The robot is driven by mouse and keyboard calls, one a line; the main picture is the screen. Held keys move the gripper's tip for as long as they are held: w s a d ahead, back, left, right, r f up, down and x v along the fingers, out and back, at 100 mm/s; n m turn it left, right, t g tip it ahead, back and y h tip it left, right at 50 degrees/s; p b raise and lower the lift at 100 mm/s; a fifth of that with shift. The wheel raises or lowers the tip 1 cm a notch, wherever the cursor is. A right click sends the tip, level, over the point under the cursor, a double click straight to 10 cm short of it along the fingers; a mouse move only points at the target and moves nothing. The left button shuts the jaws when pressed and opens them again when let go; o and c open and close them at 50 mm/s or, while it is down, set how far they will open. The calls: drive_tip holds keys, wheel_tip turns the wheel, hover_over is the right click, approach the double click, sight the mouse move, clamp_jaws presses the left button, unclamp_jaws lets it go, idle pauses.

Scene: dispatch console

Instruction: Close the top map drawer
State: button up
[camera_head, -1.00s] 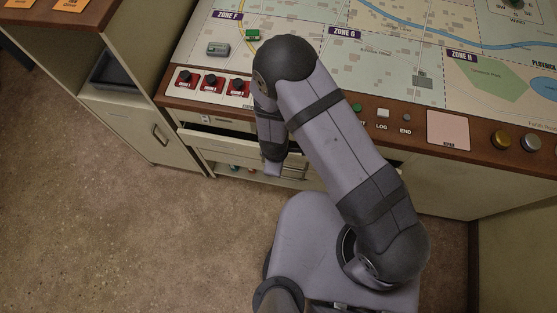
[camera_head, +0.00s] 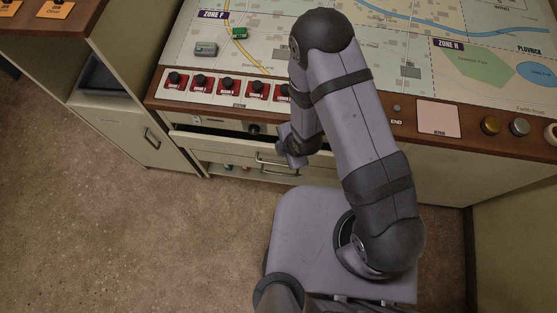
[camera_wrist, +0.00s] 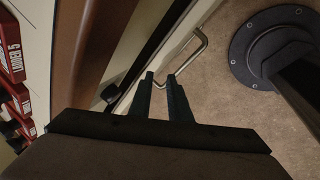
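The top map drawer (camera_head: 222,146) is a pale drawer under the brown counter edge, standing partly out with a dark gap above its front. A silver bar handle (camera_head: 275,163) shows on its front, partly behind my arm. In the wrist view the bar handle (camera_wrist: 198,50) lies just beyond my fingertips, its near end close to the gap between them. My gripper (camera_wrist: 161,76) has two dark fingers a little apart, with nothing clearly held. Whether they touch the handle I cannot tell. In the head view the fingers are hidden by my wrist.
The sloped map console (camera_head: 270,55) with red switch panels (camera_head: 200,84) overhangs the drawer. A cabinet (camera_head: 140,130) with its own handle stands at the left. Small items (camera_head: 230,167) lie in the opening below the drawer. The floor in front is free at the left.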

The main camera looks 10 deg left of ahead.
drive_tip(key=n+y+b, duration=0.2)
drive_tip(key=b, duration=0.3)
approach(279, 164)
drive_tip(key=f, duration=0.1)
drive_tip(key=w+f, duration=0.1)
drive_tip(key=f, duration=0.1)
drive_tip(key=shift+w+d+f+g, duration=0.2)
drive_tip(key=shift+d+f+g, duration=0.05)
drive_tip(key=shift+g, duration=0.15)
drive_tip(key=s+f+y+b, duration=0.2)
drive_tip(key=s+y+b, duration=0.45)
drive_tip(key=b, duration=0.45)
drive_tip(key=w+d+f+t+y+b, duration=0.1)
drive_tip(key=w+f+t+y+b, duration=0.1)
drive_tip(key=w+b, duration=0.3)
drive_tip(key=shift+w+d+y+b, duration=0.35)
drive_tip(key=shift+y+b, duration=0.2)
drive_tip(key=shift+b, duration=1.35)
drive_tip(key=shift+x, duration=3.65)
drive_tip(key=shift+w, duration=0.1)
